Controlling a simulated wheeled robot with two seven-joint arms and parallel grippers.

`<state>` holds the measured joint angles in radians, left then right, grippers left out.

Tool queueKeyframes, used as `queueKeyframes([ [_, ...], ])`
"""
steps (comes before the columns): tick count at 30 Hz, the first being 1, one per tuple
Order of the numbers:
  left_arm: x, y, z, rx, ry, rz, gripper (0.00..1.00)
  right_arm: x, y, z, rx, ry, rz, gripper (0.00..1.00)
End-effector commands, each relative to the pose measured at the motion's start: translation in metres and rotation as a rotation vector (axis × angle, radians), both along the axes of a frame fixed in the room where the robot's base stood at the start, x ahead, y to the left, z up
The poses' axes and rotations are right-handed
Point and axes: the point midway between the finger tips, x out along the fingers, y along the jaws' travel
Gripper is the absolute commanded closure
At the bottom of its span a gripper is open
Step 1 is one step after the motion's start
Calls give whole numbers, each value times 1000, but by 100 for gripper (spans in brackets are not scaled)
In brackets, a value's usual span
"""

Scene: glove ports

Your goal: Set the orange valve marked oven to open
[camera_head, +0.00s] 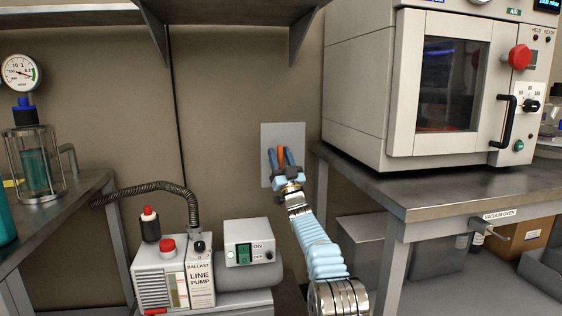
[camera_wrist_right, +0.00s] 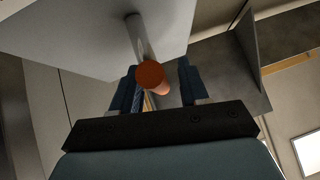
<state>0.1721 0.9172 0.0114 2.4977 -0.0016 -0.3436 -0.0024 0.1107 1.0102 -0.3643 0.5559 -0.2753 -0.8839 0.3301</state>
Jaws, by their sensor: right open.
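The orange valve handle (camera_head: 282,154) stands out from a grey wall plate (camera_head: 283,131), low on the back wall. Its marking and set position cannot be read. My right gripper (camera_head: 281,158) is at the plate, with its two blue fingers apart, one on each side of the handle. In the right wrist view the rounded orange handle end (camera_wrist_right: 151,76) sits between the open fingers (camera_wrist_right: 157,70), nearer the left one. A metal stem (camera_wrist_right: 135,37) runs behind it to the plate (camera_wrist_right: 85,30). I cannot tell whether a finger touches it. My left gripper is out of view.
A vacuum oven (camera_head: 372,92) stands on the right bench (camera_head: 430,193), near my right arm. A line pump (camera_head: 160,281) and switch box (camera_head: 250,242) sit low to the left of the arm. A shelf (camera_head: 230,12) overhangs above. The wall around the plate is clear.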

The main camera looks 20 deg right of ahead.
Motion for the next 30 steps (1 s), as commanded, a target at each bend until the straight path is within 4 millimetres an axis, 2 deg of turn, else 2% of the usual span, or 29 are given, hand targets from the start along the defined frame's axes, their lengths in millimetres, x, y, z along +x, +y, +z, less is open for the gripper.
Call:
queueKeyframes([
  [8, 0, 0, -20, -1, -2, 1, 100, -13, -1, -17, 1, 0, -1, 56],
  [15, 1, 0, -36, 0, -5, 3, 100, -42, 1, -44, 4, 1, 1, 56],
  [24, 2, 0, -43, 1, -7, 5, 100, -83, 2, -83, 2, 3, 0, 56],
  [30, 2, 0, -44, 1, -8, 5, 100, -96, 3, -97, 0, 1, 0, 56],
])
